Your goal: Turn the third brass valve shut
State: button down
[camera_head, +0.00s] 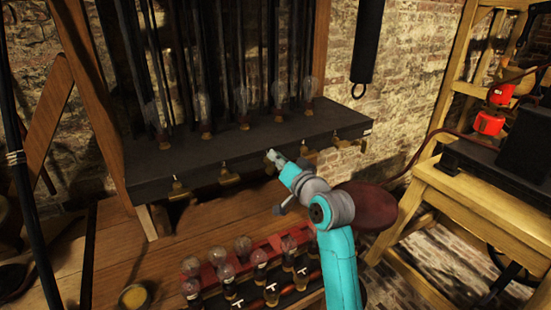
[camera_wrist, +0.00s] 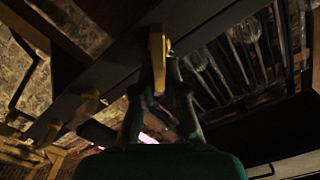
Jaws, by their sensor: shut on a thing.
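A row of brass valves sits along the front edge of a dark shelf (camera_head: 215,150). Counting from the left in the head view, the first valve (camera_head: 178,190) and the second valve (camera_head: 228,177) are in plain sight. My gripper (camera_head: 275,157) is at the third, which it mostly hides there. In the wrist view my gripper (camera_wrist: 164,75) is shut on this third brass valve (camera_wrist: 157,48), with its fingers at the valve's lower end. Farther right in the head view are a fourth valve (camera_head: 309,155) and a fifth (camera_head: 341,142).
Glass bulbs (camera_head: 243,108) stand on the shelf above the valves. Below, a red rack of bulb-topped jars (camera_head: 270,247) stands on the wooden bench (camera_head: 125,250), close to my arm. A dark red rounded object (camera_head: 372,205) lies behind my arm. A wooden table (camera_head: 470,200) is at right.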

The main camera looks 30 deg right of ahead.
jog(key=shift+d+f+m, duration=0.2)
jog(key=shift+f+m, duration=0.15)
jog(key=shift+m, duration=1.45)
jog(key=shift+d+f+m, duration=0.15)
jog(key=shift+f+m, duration=0.2)
jog(key=shift+m, duration=1.45)
jog(key=shift+d+f+m, duration=0.2)
jog(key=shift+f+m, duration=0.15)
jog(key=shift+m, duration=1.45)
jog(key=c, duration=1.2)
grip_release()
jog(key=shift+s, duration=0.15)
jog(key=s, duration=1.1)
jog(key=shift+s, duration=0.4)
